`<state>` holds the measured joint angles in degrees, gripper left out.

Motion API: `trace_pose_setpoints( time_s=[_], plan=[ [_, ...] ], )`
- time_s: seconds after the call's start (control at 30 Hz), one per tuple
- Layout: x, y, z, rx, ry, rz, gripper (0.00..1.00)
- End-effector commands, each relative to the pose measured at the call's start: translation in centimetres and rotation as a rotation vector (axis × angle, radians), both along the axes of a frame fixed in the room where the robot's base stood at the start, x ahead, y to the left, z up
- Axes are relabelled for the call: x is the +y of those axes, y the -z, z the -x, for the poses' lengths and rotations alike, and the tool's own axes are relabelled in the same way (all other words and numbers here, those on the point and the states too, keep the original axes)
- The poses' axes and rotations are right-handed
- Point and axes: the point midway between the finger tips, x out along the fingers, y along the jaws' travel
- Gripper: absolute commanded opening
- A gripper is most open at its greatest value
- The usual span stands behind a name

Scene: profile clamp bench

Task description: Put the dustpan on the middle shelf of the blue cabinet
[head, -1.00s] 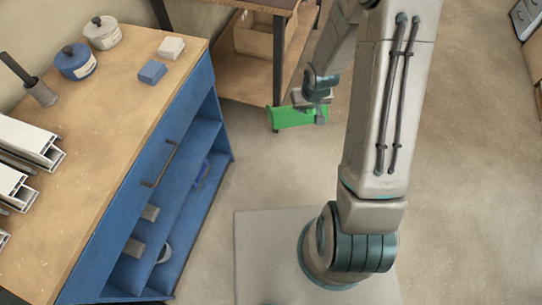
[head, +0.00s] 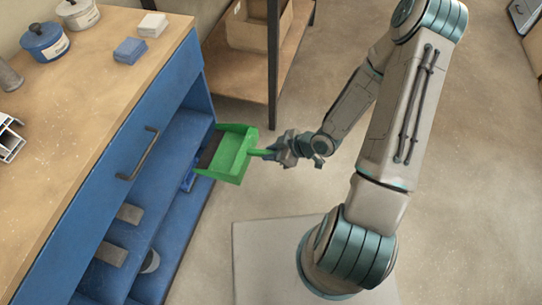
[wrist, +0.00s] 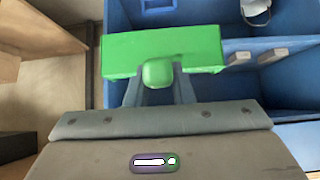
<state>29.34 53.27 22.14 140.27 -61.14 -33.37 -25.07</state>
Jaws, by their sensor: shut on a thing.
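The green dustpan (head: 233,157) is held out at the open side of the blue cabinet (head: 135,172), its pan close to the shelf openings. It also shows in the wrist view (wrist: 160,52). My gripper (head: 284,149) is shut on its handle, to the right of the pan. The cabinet's middle shelf (head: 150,217) holds two grey blocks (head: 120,231) towards its near end and a blue item (head: 188,180) near its far end, partly behind the dustpan. Whether the pan touches the cabinet, I cannot tell.
On the cabinet's top stand a blue pot (head: 45,42), a white pot (head: 78,13) and two small boxes (head: 130,50). A round pale item (head: 151,262) sits low in the cabinet. A wooden rack (head: 250,85) stands beyond. The floor to the right is clear.

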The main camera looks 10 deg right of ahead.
Motion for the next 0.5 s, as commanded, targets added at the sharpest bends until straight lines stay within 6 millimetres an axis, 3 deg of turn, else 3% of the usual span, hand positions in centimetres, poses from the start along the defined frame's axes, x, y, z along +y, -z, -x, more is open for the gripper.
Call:
trace_pose_setpoints(
  time_s=[0.5],
  plan=[
    [4.2,0.4,-1.4,-0.007,-0.018,-0.009,0.00]
  ],
)
